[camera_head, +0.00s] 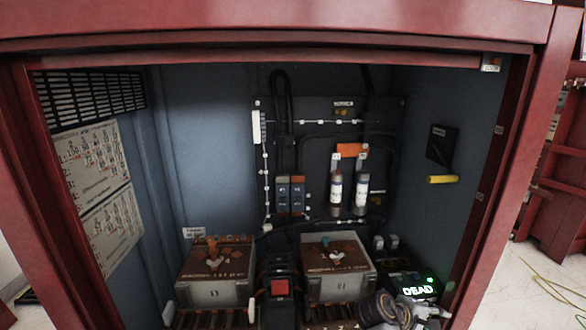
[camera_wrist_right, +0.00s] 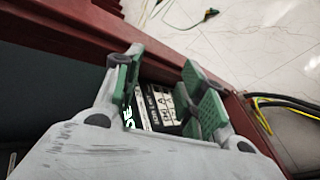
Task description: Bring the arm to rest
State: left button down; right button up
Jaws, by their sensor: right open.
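My right gripper (camera_wrist_right: 164,72) is open, with green pads on both fingers. Between its fingers in the wrist view shows a dark device with white label markings (camera_wrist_right: 162,103); part of its green lettering shows beside the left finger. In the head view the device's display (camera_head: 418,288) reads "DEAD" in green, at the lower right inside the cabinet. My right wrist and gripper (camera_head: 412,312) are just in front of and below it, partly cut off by the frame. I cannot tell whether the fingers touch the device. My left gripper is not in view.
A red cabinet frame (camera_head: 538,130) surrounds the opening. Inside stand two brown-topped grey boxes (camera_head: 215,290) (camera_head: 336,285), a red-buttoned unit (camera_head: 279,288) between them and two cylindrical fuses (camera_head: 336,190) behind. A yellow handle (camera_head: 442,180) projects from the right wall. Loose cables (camera_head: 550,285) lie on the floor.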

jog(key=s+a+f+m+y, duration=0.2)
jog(key=s+a+f+y, duration=0.3)
jog(key=s+f, duration=0.25)
jog(key=shift+s+a+f+m+y, duration=1.15)
jog(key=shift+s+a+y, duration=2.25)
jog(key=shift+s+a, duration=1.85)
jog(key=s+d+f+p, duration=0.1)
jog(key=d+f, duration=0.1)
jog(key=f, duration=1.3)
jog(key=s+d+f+p, duration=0.1)
jog(key=f, duration=1.4)
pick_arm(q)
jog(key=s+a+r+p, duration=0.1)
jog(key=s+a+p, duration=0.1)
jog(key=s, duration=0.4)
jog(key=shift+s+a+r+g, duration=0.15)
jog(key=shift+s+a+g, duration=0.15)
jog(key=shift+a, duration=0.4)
pick_arm(e)
jog(key=s+d+f, duration=0.4)
jog(key=s+f, duration=0.5)
jog(key=s, duration=0.1)
jog(key=s+d+f+g+h, duration=0.1)
jog(key=s+d+f, duration=0.3)
jog(key=s+f, duration=0.5)
jog(key=shift+s+g, duration=0.3)
jog(key=shift+s, duration=0.65)
